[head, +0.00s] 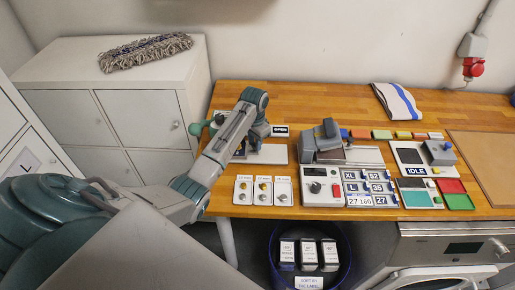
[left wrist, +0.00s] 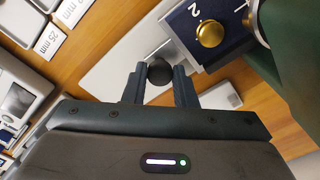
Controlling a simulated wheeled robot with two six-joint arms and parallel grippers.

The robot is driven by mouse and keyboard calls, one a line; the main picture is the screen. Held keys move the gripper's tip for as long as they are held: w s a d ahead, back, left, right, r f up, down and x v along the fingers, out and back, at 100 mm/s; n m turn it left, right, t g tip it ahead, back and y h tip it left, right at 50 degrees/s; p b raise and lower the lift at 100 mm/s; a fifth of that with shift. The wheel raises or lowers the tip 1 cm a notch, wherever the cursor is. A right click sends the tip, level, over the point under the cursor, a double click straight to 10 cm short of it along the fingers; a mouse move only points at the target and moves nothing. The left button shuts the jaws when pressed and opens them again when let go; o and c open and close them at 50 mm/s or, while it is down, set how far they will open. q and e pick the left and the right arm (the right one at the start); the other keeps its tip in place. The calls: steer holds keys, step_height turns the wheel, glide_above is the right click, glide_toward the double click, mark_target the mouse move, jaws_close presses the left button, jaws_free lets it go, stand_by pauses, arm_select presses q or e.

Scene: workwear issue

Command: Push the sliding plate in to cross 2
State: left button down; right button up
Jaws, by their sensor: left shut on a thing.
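The sliding plate is a pale grey flat plate (left wrist: 112,65) with a round black knob (left wrist: 158,74). In the left wrist view my left gripper (left wrist: 158,84) has its two fingers on either side of the knob, shut on it. A dark blue block (left wrist: 186,27) marked 2, with a brass stud (left wrist: 209,33), stands at the plate's right side; another mark, 1, lies farther right, partly hidden by a green part. In the head view the plate (head: 268,154) lies on the wooden table beside my left gripper (head: 257,141), whose fingertips are hard to make out. No cross mark is clearly visible.
Three white cards with round knobs (head: 263,190) lie in front of the plate. A grey machine (head: 322,142) stands to its right, with a panel and number tags before it. A blue bin (head: 346,268) stands below the table edge.

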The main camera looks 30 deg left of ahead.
arm_select(q)
steer(key=shift+d, duration=0.1)
steer(key=shift+w+d, duration=0.15)
steer(key=shift+d, duration=0.05)
steer(key=c, duration=1.2)
jaws_free()
steer(key=shift+w+d, duration=0.2)
steer(key=shift+o, duration=0.2)
steer(key=shift+a, duration=0.1)
steer(key=shift+s+a, duration=0.1)
steer(key=shift+r, duration=0.45)
step_height(320, 180, up, 3)
steer(key=shift+b, duration=0.9)
step_height(320, 180, up, 7)
steer(key=p, duration=0.3)
arm_select(e)
steer(key=w, duration=0.1)
steer(key=w+r, duration=0.1)
steer(key=shift+w+a, duration=0.1)
steer(key=shift+w, duration=0.2)
arm_select(q)
steer(key=shift+f, duration=0.15)
